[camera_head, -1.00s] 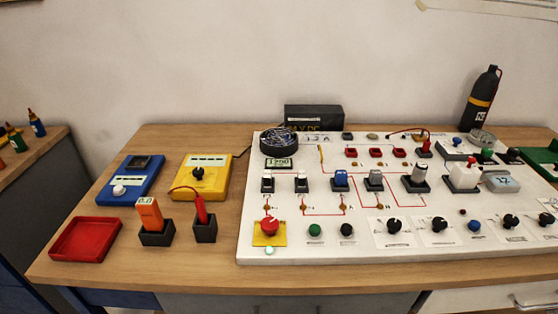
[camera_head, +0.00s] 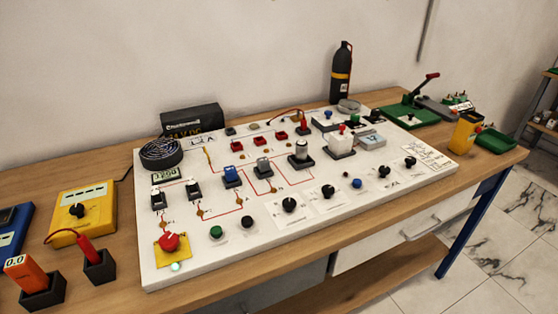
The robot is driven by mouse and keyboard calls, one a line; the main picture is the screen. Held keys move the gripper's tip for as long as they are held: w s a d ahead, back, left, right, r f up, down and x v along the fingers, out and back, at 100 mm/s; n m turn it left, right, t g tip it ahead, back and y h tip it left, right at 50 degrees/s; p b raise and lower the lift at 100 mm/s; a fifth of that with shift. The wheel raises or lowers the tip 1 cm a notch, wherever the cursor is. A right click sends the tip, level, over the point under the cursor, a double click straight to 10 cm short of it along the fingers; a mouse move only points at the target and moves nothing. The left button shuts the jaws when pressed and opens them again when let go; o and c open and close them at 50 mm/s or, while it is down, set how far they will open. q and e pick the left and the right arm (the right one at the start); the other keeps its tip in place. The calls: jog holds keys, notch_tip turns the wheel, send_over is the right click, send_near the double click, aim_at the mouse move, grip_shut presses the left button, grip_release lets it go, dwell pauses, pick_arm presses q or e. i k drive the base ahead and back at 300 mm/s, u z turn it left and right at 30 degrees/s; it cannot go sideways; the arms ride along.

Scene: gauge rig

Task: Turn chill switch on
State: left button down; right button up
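A white panel (camera_head: 335,222) lies on the wooden bench and carries several switches, knobs and buttons. Two white-topped rocker switches (camera_head: 193,189) stand at its left, with a blue switch (camera_head: 231,176) and a grey switch (camera_head: 263,167) to their right. A larger grey-white switch (camera_head: 301,153) stands further right. Black rotary knobs (camera_head: 289,204) run along the front. A red mushroom button (camera_head: 169,242) sits on a yellow plate at the front left corner. The labels are too small to read, so I cannot tell which is the chill switch. Neither gripper is in view.
A yellow meter (camera_head: 84,217), an orange device (camera_head: 23,273) and a red probe in a black holder (camera_head: 98,266) are left of the panel. A black bottle (camera_head: 341,75) stands behind it. A green-based device (camera_head: 408,117) is at right. Tiled floor lies beyond the bench.

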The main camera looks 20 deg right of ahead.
aim_at(410, 162)
jog(key=z, duration=3.6)
jog(key=i, duration=1.7)
jog(key=u, duration=3.5)
